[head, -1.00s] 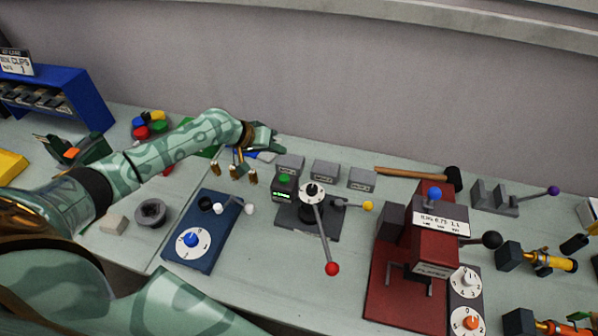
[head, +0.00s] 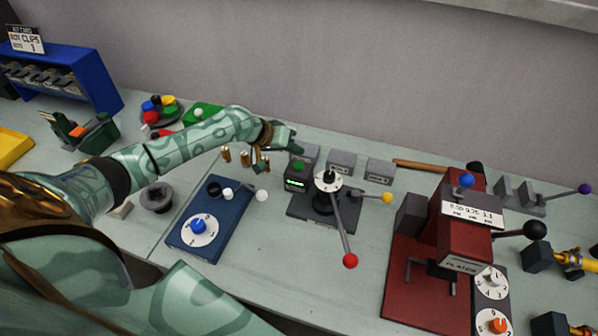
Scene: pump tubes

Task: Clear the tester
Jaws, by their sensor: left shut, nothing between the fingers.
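A small dark unit (head: 295,184) with a lit green display and a green button (head: 299,166) stands at the left rear corner of a dark grey base plate (head: 340,217). That plate carries a lever with a red ball and a yellow-knobbed handle. No readable label tells me which device is the tester. My left gripper (head: 286,144) is shut and empty, just behind and left of the green button; I cannot tell whether it touches the unit. Several small brass pieces (head: 245,159) stand beside the gripper, partly hidden by it. My right gripper is out of view.
Grey blocks (head: 341,162) and a hammer (head: 425,166) lie behind the plate. A blue dial panel (head: 212,222) is at left, a red press (head: 465,245) at right. A blue clip rack (head: 72,75) stands far left. The front middle table is clear.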

